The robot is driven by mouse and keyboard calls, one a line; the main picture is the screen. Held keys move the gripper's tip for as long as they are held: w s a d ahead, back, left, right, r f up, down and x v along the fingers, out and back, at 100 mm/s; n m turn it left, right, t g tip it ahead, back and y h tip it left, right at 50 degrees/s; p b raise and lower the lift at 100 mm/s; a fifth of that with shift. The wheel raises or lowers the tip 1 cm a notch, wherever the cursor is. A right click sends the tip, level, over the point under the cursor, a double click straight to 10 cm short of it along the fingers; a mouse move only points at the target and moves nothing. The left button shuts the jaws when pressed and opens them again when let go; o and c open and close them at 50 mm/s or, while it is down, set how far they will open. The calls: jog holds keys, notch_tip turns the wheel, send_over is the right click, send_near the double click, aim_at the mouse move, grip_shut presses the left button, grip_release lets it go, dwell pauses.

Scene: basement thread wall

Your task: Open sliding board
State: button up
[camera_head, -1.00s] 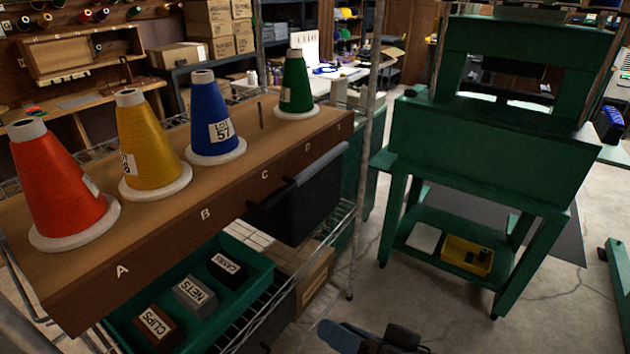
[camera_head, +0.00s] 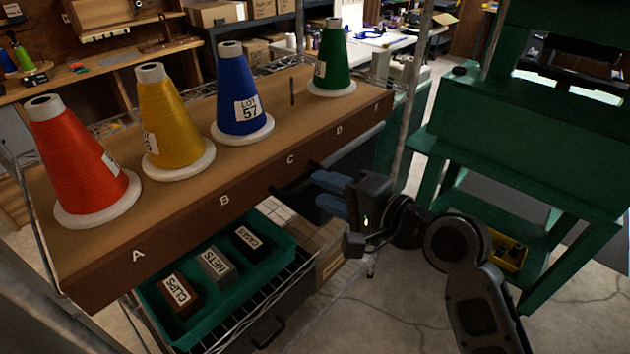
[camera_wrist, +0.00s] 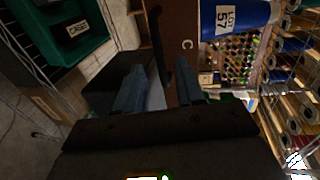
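A dark board with a bar along its edge (camera_head: 352,147) sits under the wooden shelf front, below letters C and D, and I take it to be the sliding board. My gripper (camera_head: 322,191) is in front of it, its two blue fingers pointing left toward the board's near end. In the wrist view my gripper (camera_wrist: 160,90) has its fingers spread apart. A dark upright bar (camera_wrist: 158,45) shows between and beyond the fingertips; I cannot tell whether they touch it. Part of the board is hidden behind my gripper in the head view.
The shelf (camera_head: 225,200) carries red, yellow, blue and green thread cones. A green tray (camera_head: 222,299) with three labelled blocks lies below it on a wire rack. A metal post (camera_head: 412,95) stands right of the board, and a green machine stand (camera_head: 530,145) is further right.

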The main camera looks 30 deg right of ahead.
aim_at(308, 184)
jog(key=shift+x, duration=1.95)
jog(key=shift+c, duration=0.4)
grip_shut()
